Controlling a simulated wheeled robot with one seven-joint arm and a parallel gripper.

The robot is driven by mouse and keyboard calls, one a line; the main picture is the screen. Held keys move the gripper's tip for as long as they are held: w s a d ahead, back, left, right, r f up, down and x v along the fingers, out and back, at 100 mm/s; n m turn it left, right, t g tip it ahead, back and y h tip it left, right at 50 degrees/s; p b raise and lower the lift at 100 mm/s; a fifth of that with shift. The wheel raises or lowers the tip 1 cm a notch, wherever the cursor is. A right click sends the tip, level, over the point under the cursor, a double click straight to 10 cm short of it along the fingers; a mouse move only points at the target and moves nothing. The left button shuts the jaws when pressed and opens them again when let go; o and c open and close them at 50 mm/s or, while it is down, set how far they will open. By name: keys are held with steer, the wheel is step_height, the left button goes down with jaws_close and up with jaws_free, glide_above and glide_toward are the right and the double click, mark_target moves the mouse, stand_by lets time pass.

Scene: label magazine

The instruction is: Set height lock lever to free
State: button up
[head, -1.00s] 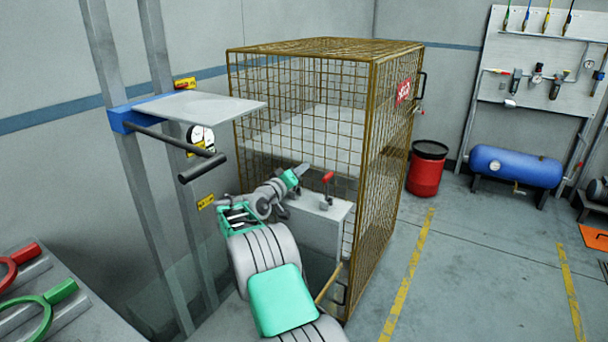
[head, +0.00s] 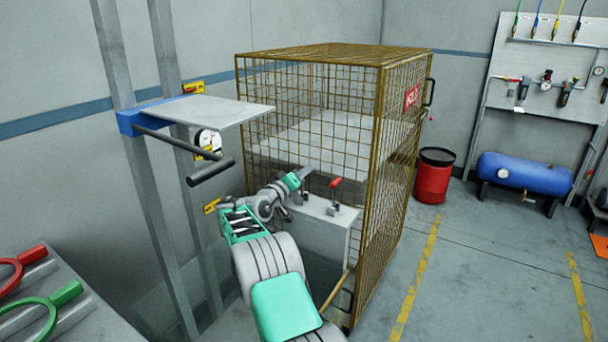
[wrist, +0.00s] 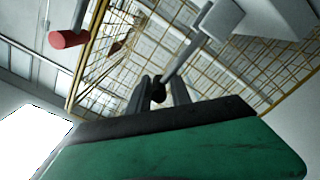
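In the head view a grey box (head: 325,233) in front of the wire cage carries a lever with a red grip (head: 335,183). A second, greyish lever stands left of it, partly hidden by my gripper (head: 298,178). Which is the height lock lever I cannot tell; no label is readable. In the wrist view a grey lever (wrist: 187,52) runs down to a dark round knob (wrist: 158,93) between the two dark fingers of my gripper (wrist: 160,90). Whether the fingers press on the knob is unclear. The red grip (wrist: 68,39) shows at upper left, apart from the fingers.
The wire cage (head: 378,150) stands close behind the box. A lift mast with a grey platform (head: 215,111) and a projecting black bar (head: 210,171) stands to the left. A bench with red and green rings (head: 40,318) is at lower left.

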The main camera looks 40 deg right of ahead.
steer(key=shift+o, duration=1.2)
steer(key=shift+s, duration=0.1)
steer(key=v, duration=0.7)
steer(key=shift+a+b, duration=0.35)
steer(key=shift+s, duration=0.1)
